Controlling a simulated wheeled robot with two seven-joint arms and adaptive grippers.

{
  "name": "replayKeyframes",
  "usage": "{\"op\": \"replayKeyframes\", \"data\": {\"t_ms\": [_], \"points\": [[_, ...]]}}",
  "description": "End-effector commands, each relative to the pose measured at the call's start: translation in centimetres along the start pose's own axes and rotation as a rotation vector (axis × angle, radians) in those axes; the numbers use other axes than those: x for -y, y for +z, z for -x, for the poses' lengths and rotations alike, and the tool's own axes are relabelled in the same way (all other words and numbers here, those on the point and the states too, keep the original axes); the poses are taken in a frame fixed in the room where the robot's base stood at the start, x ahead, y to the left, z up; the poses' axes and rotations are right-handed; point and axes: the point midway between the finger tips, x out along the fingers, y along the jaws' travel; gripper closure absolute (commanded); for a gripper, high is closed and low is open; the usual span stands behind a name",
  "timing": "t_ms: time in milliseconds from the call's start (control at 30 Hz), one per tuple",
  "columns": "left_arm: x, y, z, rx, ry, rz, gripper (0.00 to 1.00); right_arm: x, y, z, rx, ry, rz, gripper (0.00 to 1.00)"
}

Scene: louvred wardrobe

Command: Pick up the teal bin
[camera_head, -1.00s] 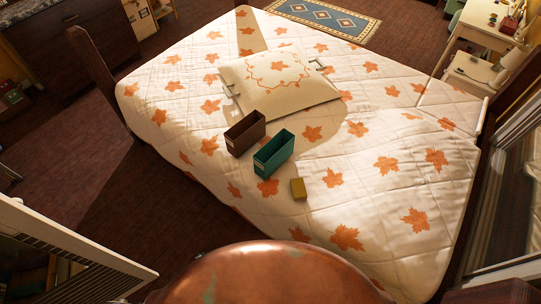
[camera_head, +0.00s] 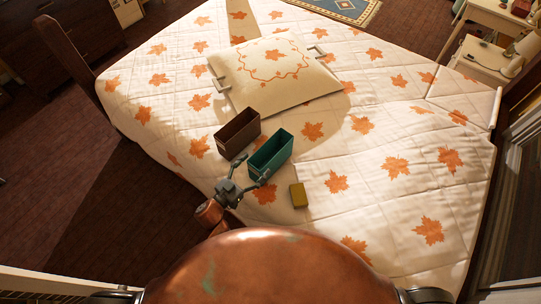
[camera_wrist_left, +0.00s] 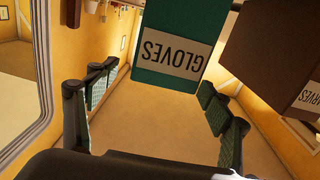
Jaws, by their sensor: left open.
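The teal bin (camera_head: 271,157) stands upright and open-topped on the bed. Its label reading GLOVES shows upside down in the left wrist view (camera_wrist_left: 171,45). My left gripper (camera_head: 253,167) is open at the bin's near left side, its fingers spread toward the bin. In the left wrist view the bin is ahead of the parted fingers (camera_wrist_left: 158,78), with nothing held. I cannot tell whether a finger touches it. My right gripper is not in view.
A brown bin (camera_head: 237,133) stands close to the left of the teal bin. The leaf-patterned quilt (camera_head: 385,220) is clear on the right.

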Motion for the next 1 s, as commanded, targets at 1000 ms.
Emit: {"op": "replayKeyframes", "data": {"t_ms": [1000], "points": [[-0.3,0.2,-8.1,-0.015,0.016,0.000,0.26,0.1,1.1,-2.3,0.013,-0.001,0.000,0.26]]}}
